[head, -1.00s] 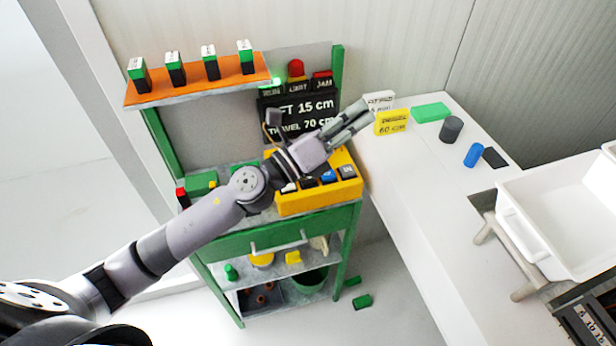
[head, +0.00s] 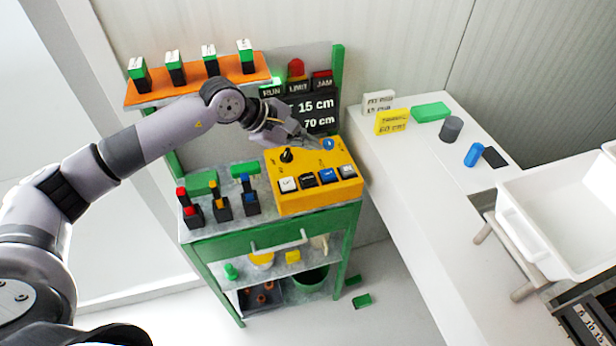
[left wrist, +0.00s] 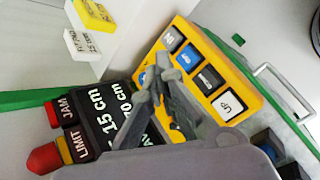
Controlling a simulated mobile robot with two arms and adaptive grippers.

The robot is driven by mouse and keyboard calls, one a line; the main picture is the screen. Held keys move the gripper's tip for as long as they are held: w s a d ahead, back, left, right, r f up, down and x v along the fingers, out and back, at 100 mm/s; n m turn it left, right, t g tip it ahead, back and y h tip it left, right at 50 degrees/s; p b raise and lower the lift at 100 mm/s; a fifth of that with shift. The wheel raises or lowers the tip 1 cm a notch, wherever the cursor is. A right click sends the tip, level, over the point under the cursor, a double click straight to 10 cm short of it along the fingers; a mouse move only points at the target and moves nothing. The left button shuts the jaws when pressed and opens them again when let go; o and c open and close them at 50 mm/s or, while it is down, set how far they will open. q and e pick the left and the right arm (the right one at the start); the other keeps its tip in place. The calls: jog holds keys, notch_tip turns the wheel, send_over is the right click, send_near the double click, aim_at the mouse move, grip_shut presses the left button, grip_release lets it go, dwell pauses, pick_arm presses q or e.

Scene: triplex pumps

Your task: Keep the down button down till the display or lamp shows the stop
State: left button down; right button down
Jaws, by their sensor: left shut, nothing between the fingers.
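The yellow control box (head: 318,200) stands on the green cart. The black display (head: 320,122) behind shows 15 cm and 70 cm, partly covered by my gripper. My left gripper (head: 314,142) is shut and empty over the box's back part, away from the front buttons.
A black knob (head: 286,155) and a blue round one (head: 328,144) stand on the box's back part. Several small levers (head: 220,205) stand left of it. An orange shelf (head: 200,82) is above. A yellow card (head: 392,122) reading 60 cm stands on the white counter (head: 400,185).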

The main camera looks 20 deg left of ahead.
pick_arm(q)
jog(key=shift+f, duration=0.15)
jog(key=b, duration=0.5)
send_over(308, 181)
notch_tip(308, 181, down, 8)
jog(key=shift+w, duration=0.1)
jog(key=shift+f, duration=0.3)
jog(key=shift+r, duration=0.1)
dwell(0.8)
jog(key=shift+f+b, duration=0.45)
jog(key=shift+b, duration=0.4)
